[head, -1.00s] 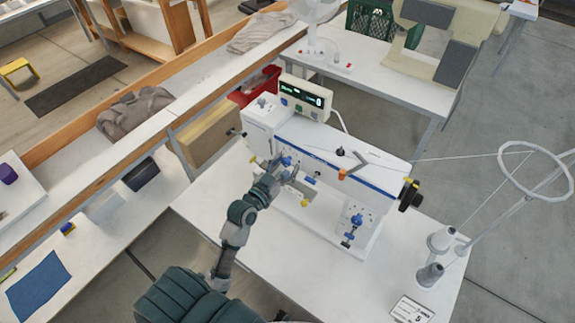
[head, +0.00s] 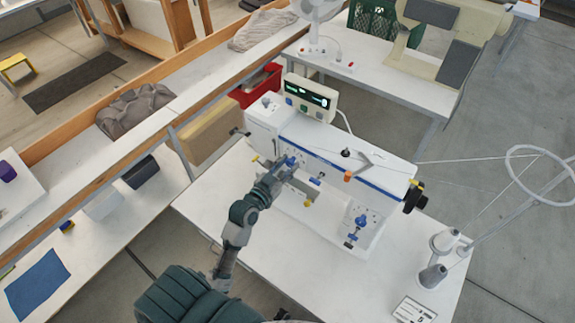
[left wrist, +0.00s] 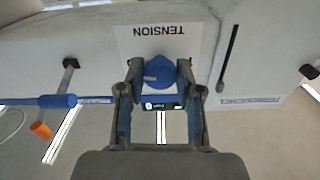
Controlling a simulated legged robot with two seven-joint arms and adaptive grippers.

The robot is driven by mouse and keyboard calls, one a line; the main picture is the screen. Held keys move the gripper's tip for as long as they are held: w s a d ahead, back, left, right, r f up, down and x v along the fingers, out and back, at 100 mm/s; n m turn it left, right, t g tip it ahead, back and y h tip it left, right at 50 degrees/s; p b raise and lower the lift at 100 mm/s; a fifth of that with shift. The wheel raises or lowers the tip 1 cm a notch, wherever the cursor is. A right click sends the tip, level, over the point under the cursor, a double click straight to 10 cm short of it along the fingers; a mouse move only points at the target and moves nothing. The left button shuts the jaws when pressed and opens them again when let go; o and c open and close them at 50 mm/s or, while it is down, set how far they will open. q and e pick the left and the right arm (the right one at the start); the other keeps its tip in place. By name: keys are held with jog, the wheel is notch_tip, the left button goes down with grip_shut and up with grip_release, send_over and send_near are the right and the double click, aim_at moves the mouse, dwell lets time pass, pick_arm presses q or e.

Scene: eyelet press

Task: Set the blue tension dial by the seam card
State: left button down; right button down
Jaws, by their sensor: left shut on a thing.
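The blue tension dial (left wrist: 158,73) sits on the machine's face beside an upside-down TENSION label (left wrist: 160,31) in the left wrist view. Its pale pointer mark faces left in that view. My left gripper (left wrist: 160,88) has a finger on each side of the dial and is shut on it. In the head view the left gripper (head: 282,168) is at the left part of the white sewing machine (head: 330,150). A white card (head: 414,310), likely the seam card, lies at the table's front right; its print is too small to read surely. My right gripper is out of view.
A display box (head: 309,97) with green readouts stands on the machine. Another blue knob (head: 360,221) is on its right side. Thread cones (head: 437,258) and a wire ring stand (head: 540,180) are at the right. The table front is clear.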

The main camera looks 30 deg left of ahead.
pick_arm(q)
jog(key=shift+r, duration=0.4)
dwell(0.5)
jog(key=c, duration=0.9)
grip_release()
jog(key=shift+o, duration=0.5)
jog(key=shift+f, duration=0.2)
jog(key=s+a, duration=0.1)
jog(key=s, duration=1.1)
